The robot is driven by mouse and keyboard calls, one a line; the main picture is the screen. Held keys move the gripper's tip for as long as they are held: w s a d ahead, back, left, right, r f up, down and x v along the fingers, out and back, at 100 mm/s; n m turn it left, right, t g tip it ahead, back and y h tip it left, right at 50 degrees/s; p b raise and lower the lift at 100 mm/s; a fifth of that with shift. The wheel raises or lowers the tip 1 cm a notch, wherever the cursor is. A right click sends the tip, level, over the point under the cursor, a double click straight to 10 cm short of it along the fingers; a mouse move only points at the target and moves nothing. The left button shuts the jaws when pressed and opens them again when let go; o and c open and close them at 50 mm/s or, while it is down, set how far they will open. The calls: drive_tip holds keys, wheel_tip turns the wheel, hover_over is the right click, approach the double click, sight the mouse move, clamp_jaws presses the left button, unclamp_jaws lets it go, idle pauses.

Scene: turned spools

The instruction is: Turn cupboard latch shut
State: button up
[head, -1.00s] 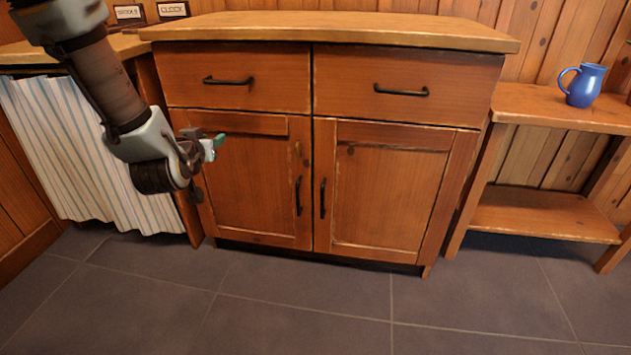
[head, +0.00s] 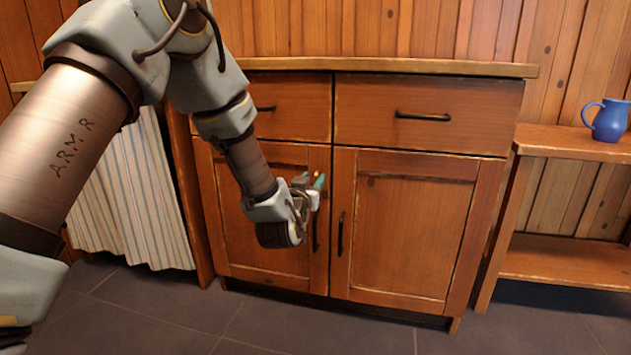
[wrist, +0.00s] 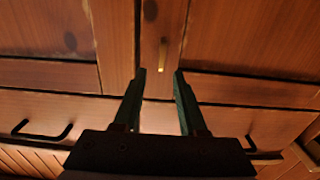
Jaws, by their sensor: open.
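The cupboard (head: 408,225) stands ahead with both lower doors closed. The latch is a small brass bar (wrist: 163,55) on the left door's inner stile, above that door's dark handle (wrist: 150,10). In the wrist view, which shows the cupboard upside down, the bar runs upright along the stile. My gripper (wrist: 159,72) is open and empty, its green-tipped fingers to either side of the latch's line. I cannot tell whether either finger touches it. In the head view my gripper (head: 317,184) is in front of the left door's upper inner corner and largely hides the latch.
Two drawers with dark handles (head: 422,116) are above the doors. A low shelf unit (head: 562,262) with a blue mug (head: 606,120) stands at the right. A striped curtain (head: 130,195) hangs at the left. The floor in front is clear.

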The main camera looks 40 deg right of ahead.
drive_tip(key=shift+x, duration=1.4)
drive_tip(key=shift+c, duration=0.2)
clamp_jaws()
